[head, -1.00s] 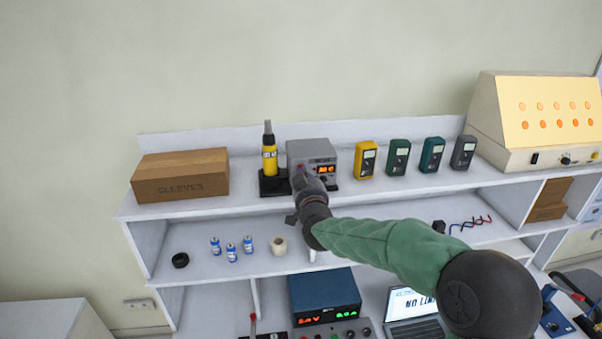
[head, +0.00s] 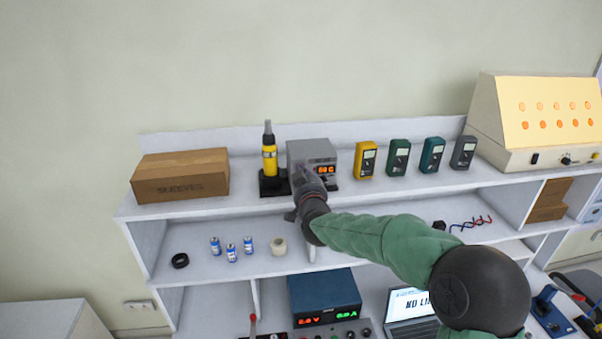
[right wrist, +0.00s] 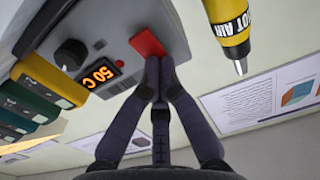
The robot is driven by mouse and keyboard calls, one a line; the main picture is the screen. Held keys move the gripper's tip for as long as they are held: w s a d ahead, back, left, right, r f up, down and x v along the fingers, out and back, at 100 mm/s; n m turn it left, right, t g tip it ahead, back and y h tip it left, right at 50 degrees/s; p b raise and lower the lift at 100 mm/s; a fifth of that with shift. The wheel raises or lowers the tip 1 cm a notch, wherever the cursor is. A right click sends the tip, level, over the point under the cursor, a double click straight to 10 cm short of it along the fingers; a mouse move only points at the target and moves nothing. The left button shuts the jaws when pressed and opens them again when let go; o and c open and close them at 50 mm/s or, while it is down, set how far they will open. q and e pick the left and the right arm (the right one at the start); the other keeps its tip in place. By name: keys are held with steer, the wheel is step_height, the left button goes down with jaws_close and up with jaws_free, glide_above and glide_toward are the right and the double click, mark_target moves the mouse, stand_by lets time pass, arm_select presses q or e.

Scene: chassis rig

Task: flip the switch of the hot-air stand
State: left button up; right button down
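The hot-air stand (head: 318,151) is a grey box on the top shelf, with a lit orange display. The right wrist view shows its front panel (right wrist: 112,20) at an angle, with a red switch (right wrist: 147,43), a dark knob (right wrist: 70,55) and a display reading about 50 C. My right gripper (head: 302,174) is in front of the panel's left part and hides the switch in the head view. In the right wrist view its fingers (right wrist: 156,68) are together and empty, tips at the switch's edge; contact is hard to tell. My left gripper is out of view.
A yellow hot-air handpiece (head: 269,158) stands upright in its dark holder, close left of the stand. A brown carton (head: 180,177) is farther left. Several meters (head: 365,161) stand to the right. A lower shelf below my right arm holds small parts.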

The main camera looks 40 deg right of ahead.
steer(key=v, duration=0.8)
stand_by(0.4)
stand_by(0.5)
